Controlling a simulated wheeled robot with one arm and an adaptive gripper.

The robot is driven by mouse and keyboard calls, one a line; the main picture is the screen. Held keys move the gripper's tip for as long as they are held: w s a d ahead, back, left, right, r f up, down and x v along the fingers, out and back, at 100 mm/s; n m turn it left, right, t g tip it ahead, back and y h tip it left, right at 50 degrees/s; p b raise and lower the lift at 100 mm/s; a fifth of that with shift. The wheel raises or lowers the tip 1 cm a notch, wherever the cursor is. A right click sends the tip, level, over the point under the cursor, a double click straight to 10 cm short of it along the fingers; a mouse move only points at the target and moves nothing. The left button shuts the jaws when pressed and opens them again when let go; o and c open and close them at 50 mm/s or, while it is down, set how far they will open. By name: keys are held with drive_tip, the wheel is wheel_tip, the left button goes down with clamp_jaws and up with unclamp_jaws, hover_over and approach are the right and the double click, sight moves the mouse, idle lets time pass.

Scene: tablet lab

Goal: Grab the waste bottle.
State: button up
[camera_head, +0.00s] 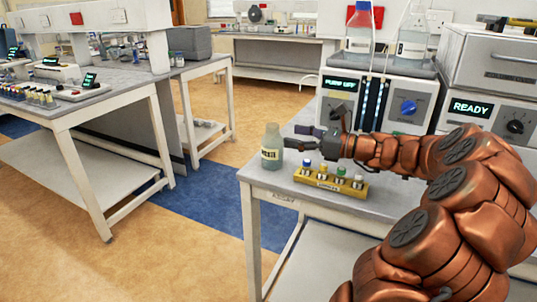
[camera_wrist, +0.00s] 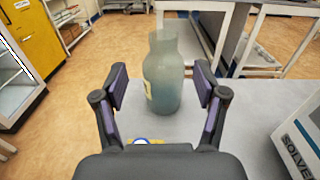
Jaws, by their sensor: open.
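The waste bottle (camera_head: 271,150) stands upright near the left corner of the bench on the right. It is translucent grey-green with a pale label. In the wrist view the bottle (camera_wrist: 163,75) stands just ahead, its lower part in line with the space between the finger pads. My gripper (camera_head: 295,138) is open and comes in from the right, its fingers close to the bottle's right side. In the wrist view my gripper (camera_wrist: 161,90) has purple pads on both sides, apart from the glass. Whether the fingertips reach around the bottle is hard to tell.
A yellow vial rack (camera_head: 330,183) with several capped vials sits just in front of my gripper on the bench (camera_head: 380,205). Behind my arm stand a pump unit (camera_head: 378,100) with bottles on top and an oven-like device (camera_head: 490,70) reading READY. The bench edge is close to the bottle.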

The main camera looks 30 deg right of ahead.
sight(273, 130)
drive_tip(key=shift+m, duration=0.3)
drive_tip(key=x, duration=0.6)
drive_tip(key=shift+w+r, duration=0.1)
drive_tip(key=shift+w, duration=0.2)
drive_tip(key=shift+w+a, duration=0.15)
drive_tip(key=shift+w, duration=0.2)
drive_tip(key=shift+c, duration=0.5)
clamp_jaws()
